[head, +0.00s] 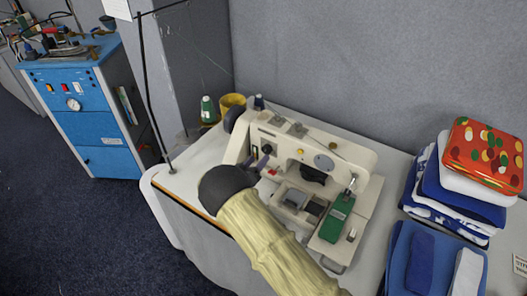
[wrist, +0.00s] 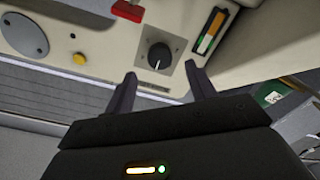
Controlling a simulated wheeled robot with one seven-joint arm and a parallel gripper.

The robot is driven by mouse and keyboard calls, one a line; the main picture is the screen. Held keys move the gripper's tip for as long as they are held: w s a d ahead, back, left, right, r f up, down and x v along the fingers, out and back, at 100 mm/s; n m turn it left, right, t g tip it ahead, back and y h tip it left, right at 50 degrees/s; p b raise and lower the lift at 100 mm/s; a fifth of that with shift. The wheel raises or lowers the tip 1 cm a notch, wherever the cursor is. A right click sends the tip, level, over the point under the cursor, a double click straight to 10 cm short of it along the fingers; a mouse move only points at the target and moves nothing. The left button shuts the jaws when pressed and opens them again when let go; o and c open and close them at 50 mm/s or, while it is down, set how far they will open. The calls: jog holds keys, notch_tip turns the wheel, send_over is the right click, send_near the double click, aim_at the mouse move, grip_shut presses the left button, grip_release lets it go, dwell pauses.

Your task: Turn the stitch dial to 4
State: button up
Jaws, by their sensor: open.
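The cream sewing machine (head: 345,150) stands on the cloth table. Its stitch dial (wrist: 160,56) is a round black knob with a small white pointer line, on a grey plate in the wrist view. The pointer points toward the bottom of that picture; I cannot read any numbers around it. In the head view the dial (head: 267,149) is small, just beyond my fingers. My gripper (wrist: 160,70) is open, with one finger on each side of the dial in the wrist view. I cannot tell whether the fingers touch it. My gripper also shows in the head view (head: 260,160).
Near the dial are a red lever (wrist: 127,10), a yellow button (wrist: 79,59) and a grey disc (wrist: 28,33). A green thread cone (head: 208,109) and yellow cup (head: 233,101) stand behind the machine. Folded fabrics (head: 450,195) are stacked at right; a green item (head: 338,218) lies by the machine.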

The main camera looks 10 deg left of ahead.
aim_at(266, 151)
jog(key=p+x, duration=0.1)
jog(key=x, duration=0.4)
jog(key=shift+c, duration=0.5)
jog(key=shift+s, duration=0.1)
jog(key=c, duration=0.9)
